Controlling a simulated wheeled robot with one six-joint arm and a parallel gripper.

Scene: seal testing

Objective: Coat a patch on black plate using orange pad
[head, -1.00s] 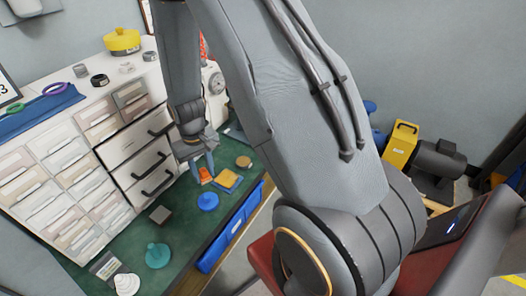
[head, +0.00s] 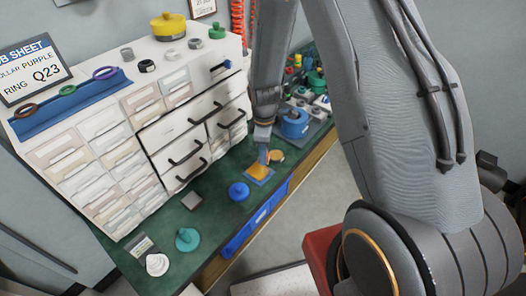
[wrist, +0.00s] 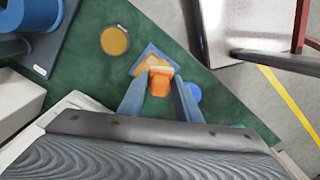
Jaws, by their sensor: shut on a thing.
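My gripper (wrist: 160,88) is shut on the orange pad (wrist: 160,80) in the wrist view, one blue finger on each side. The pad is over or at the near edge of a blue square tray (wrist: 139,67) with a yellow-orange patch inside; I cannot tell whether they touch.
A round amber disc (head: 277,156) lies beside the tray. A blue knobbed piece (head: 238,192) and a teal one (head: 187,239) stand on the bench. White drawers (head: 150,135) line the back. A blue machine (head: 294,124) stands at the right.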

